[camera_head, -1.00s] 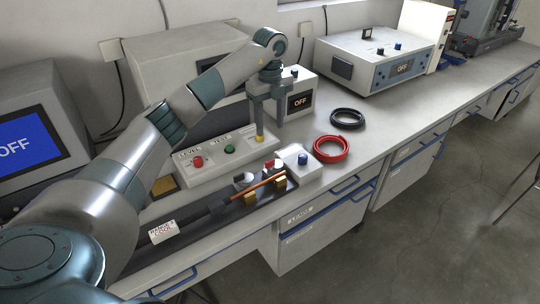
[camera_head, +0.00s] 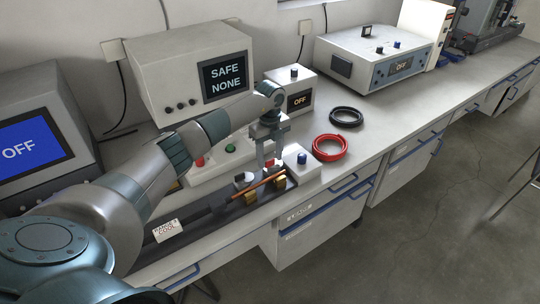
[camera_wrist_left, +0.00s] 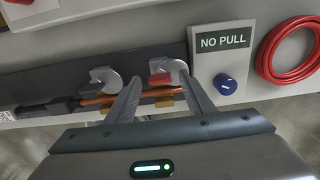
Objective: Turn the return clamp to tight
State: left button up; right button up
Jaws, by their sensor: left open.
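Two clamps sit on a dark rail (camera_head: 225,212) along a copper rod (camera_head: 262,184). I cannot read which is the return clamp. My left gripper (camera_head: 269,163) is open above the rail, pointing down. In the left wrist view its fingers (camera_wrist_left: 158,82) spread either side of the red lever, with nothing held; I cannot tell whether they touch the clamp. My right gripper is out of view.
A white box with a blue knob (camera_head: 302,158) stands right of the rail; its label (camera_wrist_left: 223,40) reads NO PULL. A red cable coil (camera_head: 330,148) and a black coil (camera_head: 346,117) lie beyond. A monitor (camera_head: 190,75) reads SAFE NONE. A button panel (camera_head: 205,170) lies behind the rail.

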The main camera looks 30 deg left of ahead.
pick_arm(q)
jog(key=shift+c, duration=0.2)
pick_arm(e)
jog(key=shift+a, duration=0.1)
pick_arm(q)
jog(key=c, duration=1)
